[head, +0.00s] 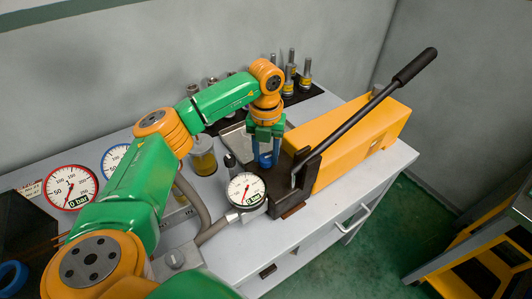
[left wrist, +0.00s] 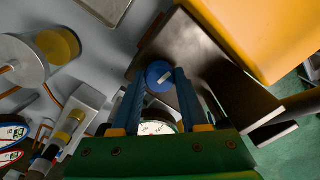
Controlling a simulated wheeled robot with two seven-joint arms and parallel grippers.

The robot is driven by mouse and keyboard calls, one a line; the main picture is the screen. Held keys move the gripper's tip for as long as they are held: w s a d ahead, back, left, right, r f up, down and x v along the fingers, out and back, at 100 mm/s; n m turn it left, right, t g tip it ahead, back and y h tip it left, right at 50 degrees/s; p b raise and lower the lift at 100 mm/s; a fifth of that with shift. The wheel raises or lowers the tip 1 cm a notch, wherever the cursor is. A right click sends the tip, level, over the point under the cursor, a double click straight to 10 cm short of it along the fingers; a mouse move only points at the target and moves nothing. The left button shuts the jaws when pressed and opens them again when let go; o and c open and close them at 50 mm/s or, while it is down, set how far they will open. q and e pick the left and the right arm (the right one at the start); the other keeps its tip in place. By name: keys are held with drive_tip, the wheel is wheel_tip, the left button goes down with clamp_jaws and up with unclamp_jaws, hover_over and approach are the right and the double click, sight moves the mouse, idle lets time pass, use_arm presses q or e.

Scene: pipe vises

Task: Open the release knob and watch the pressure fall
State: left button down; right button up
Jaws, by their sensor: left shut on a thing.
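The pump is a long orange body (head: 360,140) with a dark front block and a black lever raised to the upper right. My left gripper (head: 265,160) comes down over the dark block. In the left wrist view its two blue fingers (left wrist: 160,84) are closed on a round blue release knob (left wrist: 158,72) with a pale mark on top. In the head view the fingers hide most of the knob. The white dial gauge (head: 245,189) in front of the pump has a small readout that seems to say 0 bar. My right gripper is not in view.
A red-rimmed gauge (head: 70,188) at the left shows 0 bar, with a blue-rimmed one (head: 116,160) partly behind my arm. An amber jar (head: 204,160) and several metal fittings stand behind. A grey hose runs to the gauge. The bench front right is clear.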

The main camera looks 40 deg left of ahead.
sight(266, 157)
use_arm(q)
drive_tip(key=shift+w+r, duration=0.1)
drive_tip(key=shift+r, duration=0.05)
drive_tip(key=shift+c, duration=2.1)
unclamp_jaws()
wheel_tip(266, 157, up, 7)
drive_tip(key=shift+b, duration=0.7)
